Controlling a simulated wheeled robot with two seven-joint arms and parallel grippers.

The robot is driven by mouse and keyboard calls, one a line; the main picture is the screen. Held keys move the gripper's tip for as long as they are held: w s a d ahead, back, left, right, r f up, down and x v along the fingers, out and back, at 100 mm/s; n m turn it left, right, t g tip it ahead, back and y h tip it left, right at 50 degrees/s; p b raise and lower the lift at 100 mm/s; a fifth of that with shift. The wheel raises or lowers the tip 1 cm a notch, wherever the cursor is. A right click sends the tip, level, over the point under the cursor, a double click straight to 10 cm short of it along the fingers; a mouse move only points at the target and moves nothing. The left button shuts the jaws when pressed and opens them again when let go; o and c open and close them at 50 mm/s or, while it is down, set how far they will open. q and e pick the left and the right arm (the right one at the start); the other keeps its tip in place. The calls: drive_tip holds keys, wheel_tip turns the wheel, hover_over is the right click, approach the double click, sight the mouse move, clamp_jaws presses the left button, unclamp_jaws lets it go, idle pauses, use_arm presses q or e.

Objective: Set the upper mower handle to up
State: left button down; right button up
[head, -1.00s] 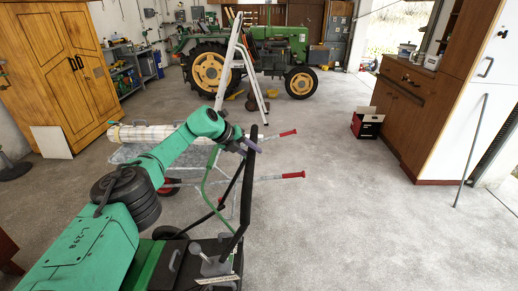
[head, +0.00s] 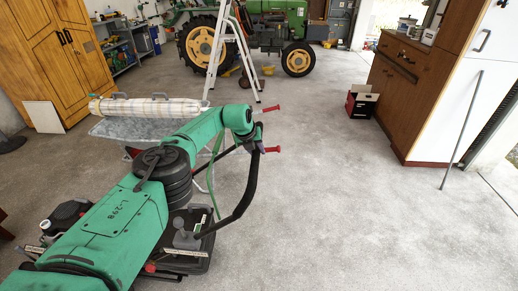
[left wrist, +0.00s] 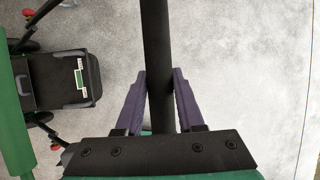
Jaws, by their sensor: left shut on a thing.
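The upper mower handle (head: 249,190) is a black curved tube. It rises from the dark mower (head: 200,262) at the lower middle of the head view and leans to the right. My left gripper (head: 261,147) is at the handle's upper end, shut on it. In the left wrist view the two purple fingers (left wrist: 161,88) sit on either side of the black handle tube (left wrist: 156,40), close against it. Part of the mower (left wrist: 80,80) shows at the left there. My left arm hides some of the mower in the head view. My right gripper is not in view.
A stepladder (head: 236,50) and a green tractor (head: 275,22) are beyond. The floor to the right is clear up to the brown cabinet (head: 400,85).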

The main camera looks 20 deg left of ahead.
use_arm(q)
drive_tip(key=shift+s+d+f, duration=0.3)
drive_tip(key=shift+s+f, duration=0.1)
drive_tip(key=shift+f, duration=0.3)
drive_tip(key=c, duration=0.7)
unclamp_jaws()
drive_tip(key=shift+o, duration=0.9)
drive_tip(key=shift+w+d, duration=0.1)
drive_tip(key=shift+w, duration=0.4)
drive_tip(key=shift+s+r, duration=0.15)
drive_tip(key=shift+r, duration=0.15)
drive_tip(key=p+v, duration=0.2)
drive_tip(key=shift+r, duration=0.35)
drive_tip(key=b+v, duration=0.2)
drive_tip(key=v, duration=0.9)
drive_tip(key=shift+b, duration=0.4)
